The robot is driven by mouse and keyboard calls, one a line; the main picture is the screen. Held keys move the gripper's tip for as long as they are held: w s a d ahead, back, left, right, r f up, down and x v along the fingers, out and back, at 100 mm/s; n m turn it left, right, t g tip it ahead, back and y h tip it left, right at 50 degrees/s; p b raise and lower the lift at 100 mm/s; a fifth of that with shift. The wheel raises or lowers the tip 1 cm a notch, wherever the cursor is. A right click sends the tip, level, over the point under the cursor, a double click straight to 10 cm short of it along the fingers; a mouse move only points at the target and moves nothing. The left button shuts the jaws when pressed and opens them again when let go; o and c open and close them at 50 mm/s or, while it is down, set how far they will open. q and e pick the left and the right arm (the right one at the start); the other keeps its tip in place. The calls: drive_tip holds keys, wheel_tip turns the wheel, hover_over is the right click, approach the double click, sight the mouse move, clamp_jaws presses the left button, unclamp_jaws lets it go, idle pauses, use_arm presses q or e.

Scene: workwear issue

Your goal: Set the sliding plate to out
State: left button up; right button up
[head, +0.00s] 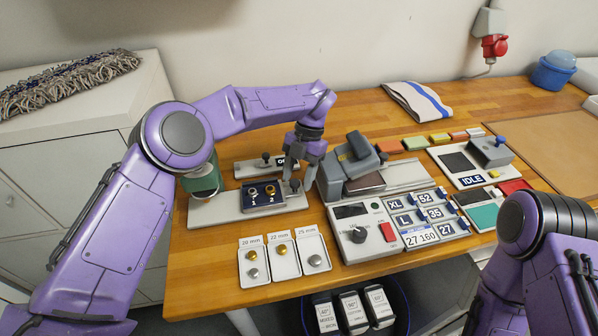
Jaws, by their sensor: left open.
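A small grey plate (248,169) with a dark knob and a dark label lies at the left of the table, behind a navy block (251,206) with two ring-shaped parts marked 1 and 2. I take this to be the sliding plate. Its label is partly covered by my left gripper, so I cannot read its setting. My left gripper (301,180) is open and points down at the right end of the plate and block. I cannot tell whether its fingers touch anything. My right arm shows at lower right, but its gripper is out of view.
A grey press-like machine (350,170) stands close to the right of my left gripper. In front are trays of metal snaps (283,266) and a control panel (352,249) with a red switch. A device reading IDLE (463,162) stands farther right. A green cylinder (203,181) is at left.

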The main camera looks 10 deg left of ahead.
use_arm(q)
drive_tip(key=v, duration=0.7)
drive_tip(key=shift+r, duration=0.2)
